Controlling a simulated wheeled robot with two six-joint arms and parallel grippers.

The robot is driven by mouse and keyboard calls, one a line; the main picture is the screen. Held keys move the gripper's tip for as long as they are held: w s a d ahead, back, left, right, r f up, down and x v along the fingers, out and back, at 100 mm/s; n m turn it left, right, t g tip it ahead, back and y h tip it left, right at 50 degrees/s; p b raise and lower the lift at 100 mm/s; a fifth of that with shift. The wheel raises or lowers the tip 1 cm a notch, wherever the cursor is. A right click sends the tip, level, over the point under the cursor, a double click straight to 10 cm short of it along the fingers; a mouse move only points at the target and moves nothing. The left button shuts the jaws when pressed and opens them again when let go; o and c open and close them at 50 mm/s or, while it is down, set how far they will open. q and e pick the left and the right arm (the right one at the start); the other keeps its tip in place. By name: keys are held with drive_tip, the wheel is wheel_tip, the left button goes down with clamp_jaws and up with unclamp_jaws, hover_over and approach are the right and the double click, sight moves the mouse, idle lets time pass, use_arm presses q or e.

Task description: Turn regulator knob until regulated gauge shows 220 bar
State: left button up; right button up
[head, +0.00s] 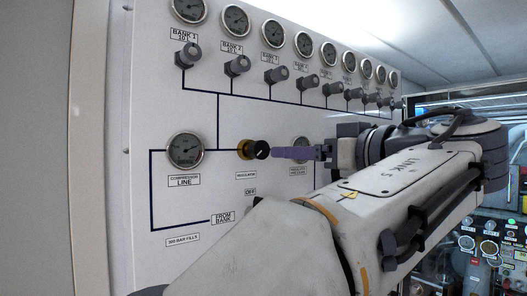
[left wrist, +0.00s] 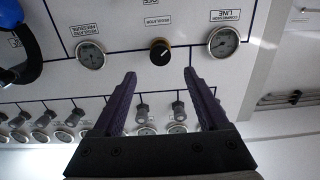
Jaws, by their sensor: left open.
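The regulator knob (head: 258,149) is black with a brass collar on the white panel. It also shows in the left wrist view (left wrist: 160,52), which is upside down, with a white mark on its face. My left gripper (head: 276,152) is open, its purple fingers pointing at the knob from the right, fingertips close to it. In the left wrist view the open fingers (left wrist: 160,75) straddle the knob's line, with the knob beyond the tips; contact cannot be told. The regulated pressure gauge (left wrist: 90,55) is too small to read; in the head view (head: 300,142) my gripper partly covers it.
The compressor line gauge (head: 185,150) is left of the knob. A row of bank gauges and grey valve knobs (head: 237,66) runs above. A black curved part with blue (left wrist: 14,50) shows at the left wrist view's edge. My arm hides the panel's lower right.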

sight(262, 151)
use_arm(q)
drive_tip(key=p+x, duration=0.3)
drive_tip(key=x, duration=0.6)
drive_tip(key=shift+w+a+r, duration=0.15)
drive_tip(key=shift+w+a, duration=0.25)
drive_tip(key=shift+w, duration=0.1)
clamp_jaws()
drive_tip(key=shift+f+m+b, duration=0.3)
drive_tip(key=shift+m+b, duration=0.2)
drive_tip(key=shift+m, duration=0.1)
drive_tip(key=shift+r+m, duration=0.15)
drive_tip(key=shift+m, duration=0.35)
unclamp_jaws()
